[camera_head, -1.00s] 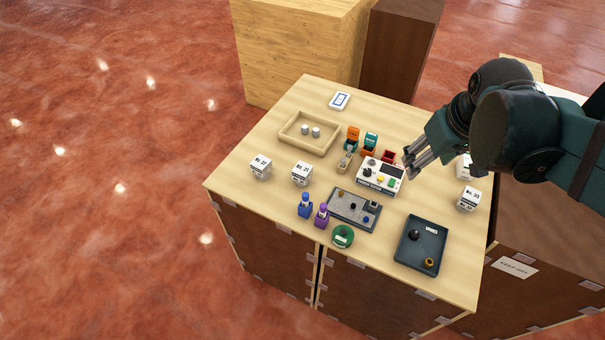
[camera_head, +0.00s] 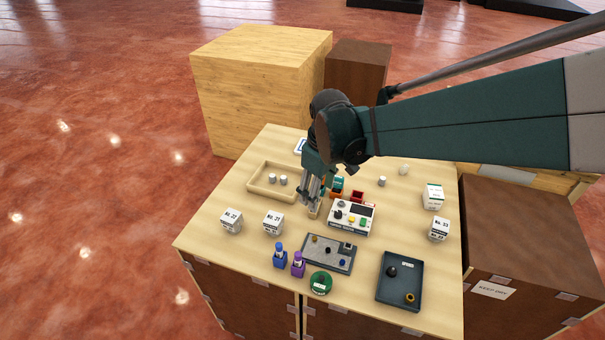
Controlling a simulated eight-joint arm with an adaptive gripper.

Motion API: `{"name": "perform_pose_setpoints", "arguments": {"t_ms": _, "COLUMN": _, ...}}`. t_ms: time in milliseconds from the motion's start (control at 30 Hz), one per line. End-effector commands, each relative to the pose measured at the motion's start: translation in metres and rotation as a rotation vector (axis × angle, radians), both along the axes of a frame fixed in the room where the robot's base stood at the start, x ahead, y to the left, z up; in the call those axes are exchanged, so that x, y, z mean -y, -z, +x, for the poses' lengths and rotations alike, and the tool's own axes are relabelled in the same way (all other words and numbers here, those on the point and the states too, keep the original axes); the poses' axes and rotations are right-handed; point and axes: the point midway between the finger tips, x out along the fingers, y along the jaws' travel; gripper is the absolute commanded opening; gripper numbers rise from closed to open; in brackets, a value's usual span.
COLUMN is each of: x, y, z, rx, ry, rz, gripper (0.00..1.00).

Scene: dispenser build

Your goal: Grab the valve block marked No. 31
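Three small white blocks with printed numbers stand on the table. The left block (camera_head: 231,221) and the middle block (camera_head: 273,223) are near the table's left side; the middle one's label may read 31, but the small print is not certain. The right block (camera_head: 438,229) seems to read No. 33. My gripper (camera_head: 313,207) points down near the table centre, above and right of the middle block in the picture and apart from it. I see no block between its fingers. Whether the fingers are open or shut is unclear.
A wooden tray (camera_head: 262,194) with two small cylinders lies left of my gripper. A white control box (camera_head: 352,218) is right of it. Blue (camera_head: 280,257) and purple (camera_head: 298,264) bottles, a grey plate (camera_head: 316,258) and a dark tray (camera_head: 384,293) lie in front.

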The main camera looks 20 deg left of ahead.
Motion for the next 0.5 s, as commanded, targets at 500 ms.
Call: {"name": "perform_pose_setpoints", "arguments": {"t_ms": 500, "x": -0.111, "y": 0.07, "z": -0.015, "rx": -0.074, "ry": -0.263, "rz": -0.073, "gripper": 0.51}}
